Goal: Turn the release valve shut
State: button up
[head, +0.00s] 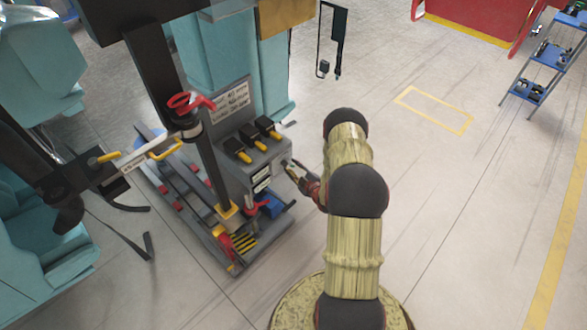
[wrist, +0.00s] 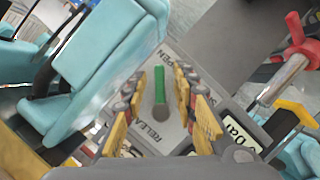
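The release valve shows in the wrist view as a short lever (wrist: 158,85), green at its upper part and dark grey below. It sits on a grey panel (wrist: 183,48) lettered RELEASE, OPEN and what looks like SHUT, partly covered. The lever points up in the picture. My gripper (wrist: 160,90) is open, with one yellow-padded finger on each side of the lever and a gap on both sides. In the head view my gripper (head: 300,174) is at the right side of the grey control box (head: 238,172); the valve is not discernible there.
A red handle (wrist: 300,38) on a pale pipe stands to the right in the wrist view; it also shows in the head view (head: 190,102). Teal seats (wrist: 103,58) are at the left. A yellow-handled switch (head: 238,150) sits atop the box.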

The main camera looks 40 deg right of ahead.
jog(key=shift+c, duration=1.2)
jog(key=c, duration=0.4)
grip_shut()
jog(key=shift+a, duration=0.1)
jog(key=a+m+y, duration=0.1)
jog(key=m+y, duration=0.1)
jog(key=m, duration=0.1)
jog(key=a+m+y, duration=0.1)
jog(key=m+y, duration=0.1)
jog(key=m, duration=0.1)
jog(key=a+m+y+p, duration=0.1)
jog(key=m+y, duration=0.1)
jog(key=m, duration=0.1)
jog(key=shift+s+a+f+m+g+y, duration=0.2)
jog(key=shift+a+f+m+g+y, duration=0.1)
jog(key=shift+a+f+g, duration=0.1)
jog(key=shift+a+r+m+y, duration=0.25)
jog(key=shift+m+y, duration=0.2)
jog(key=shift+m, duration=0.2)
jog(key=shift+a+r+m+y, duration=0.1)
jog(key=shift+a+m+y, duration=0.1)
jog(key=shift+m+y, duration=0.35)
